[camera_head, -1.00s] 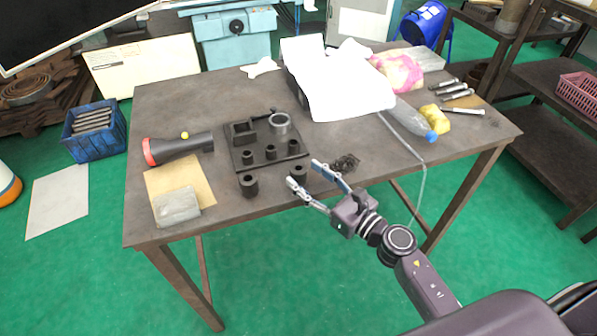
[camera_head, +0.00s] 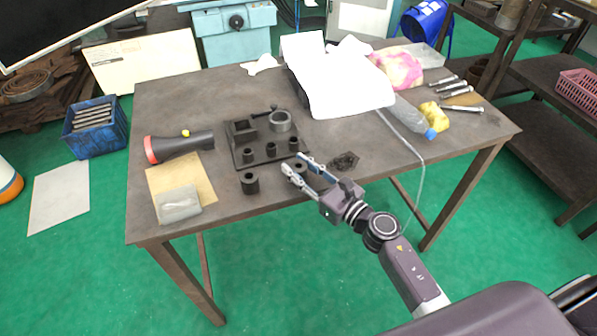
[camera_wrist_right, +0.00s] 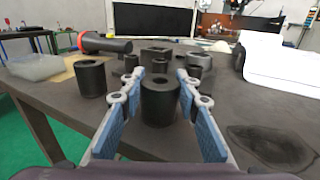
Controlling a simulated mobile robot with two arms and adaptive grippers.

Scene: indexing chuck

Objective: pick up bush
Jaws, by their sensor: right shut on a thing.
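A dark cylindrical bush (camera_head: 301,168) with a central hole stands upright at the front of the table, just before the black fixture plate (camera_head: 259,161). My right gripper (camera_head: 296,162) is shut on this bush, with one finger on each side. In the right wrist view the bush (camera_wrist_right: 159,104) is between the blue-padded fingers (camera_wrist_right: 160,75). It looks to be at table level; I cannot tell whether it is raised. A second dark bush (camera_head: 250,183) stands to the left, also in the wrist view (camera_wrist_right: 90,79). My left gripper is not in view.
The plate carries several short posts, a square block (camera_head: 242,131) and a ring (camera_head: 281,121). A black-red flashlight (camera_head: 178,146) and a clear box (camera_head: 178,205) lie left.

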